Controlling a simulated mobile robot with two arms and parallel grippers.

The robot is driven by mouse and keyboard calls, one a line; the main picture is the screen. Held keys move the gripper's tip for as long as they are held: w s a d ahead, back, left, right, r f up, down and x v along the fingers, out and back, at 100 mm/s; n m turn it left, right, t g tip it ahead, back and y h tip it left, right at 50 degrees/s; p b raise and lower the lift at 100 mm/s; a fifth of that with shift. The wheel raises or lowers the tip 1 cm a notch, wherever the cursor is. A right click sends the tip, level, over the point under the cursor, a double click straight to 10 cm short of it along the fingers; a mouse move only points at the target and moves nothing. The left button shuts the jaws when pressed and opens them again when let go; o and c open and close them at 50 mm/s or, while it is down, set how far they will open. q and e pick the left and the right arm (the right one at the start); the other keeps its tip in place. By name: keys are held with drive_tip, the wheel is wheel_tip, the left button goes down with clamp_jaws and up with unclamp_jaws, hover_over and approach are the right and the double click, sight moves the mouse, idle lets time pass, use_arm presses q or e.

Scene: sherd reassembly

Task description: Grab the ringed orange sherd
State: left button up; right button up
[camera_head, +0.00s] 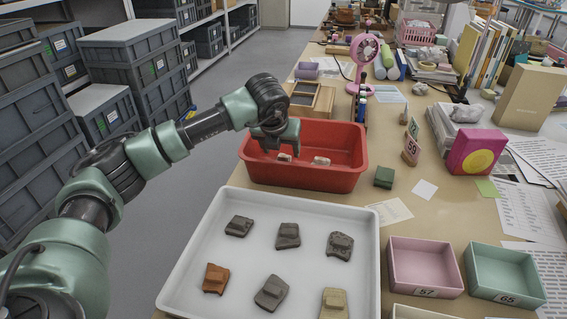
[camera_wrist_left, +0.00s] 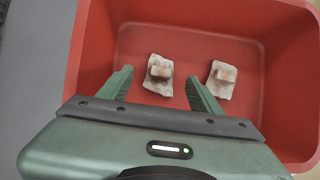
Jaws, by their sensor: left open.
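An orange sherd (camera_head: 215,278) with a raised block on its top lies at the front left of the white tray (camera_head: 205,235); I cannot make out a ring on it. My left gripper (camera_head: 282,148) is over the red bin (camera_head: 305,178), away from that sherd, with its fingers pointing down. In the left wrist view its two fingers (camera_wrist_left: 158,86) are apart, with nothing held between them. Two pale sherds lie in the bin: one (camera_wrist_left: 158,74) just beyond and between the fingertips, the other (camera_wrist_left: 222,80) to the right. My right gripper is not in view.
Several grey and tan sherds, such as a dark one (camera_head: 288,236), share the white tray. A pink box (camera_head: 425,265) and a green box (camera_head: 503,273) stand at right. A small green block (camera_head: 384,177) and a pink fan (camera_head: 364,60) stand beyond.

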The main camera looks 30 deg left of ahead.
sight(283, 156)
use_arm(q)
drive_tip(key=x, duration=0.4)
drive_tip(key=shift+s, duration=0.1)
drive_tip(key=shift+d, duration=0.1)
clamp_jaws()
drive_tip(key=shift+r, duration=0.1)
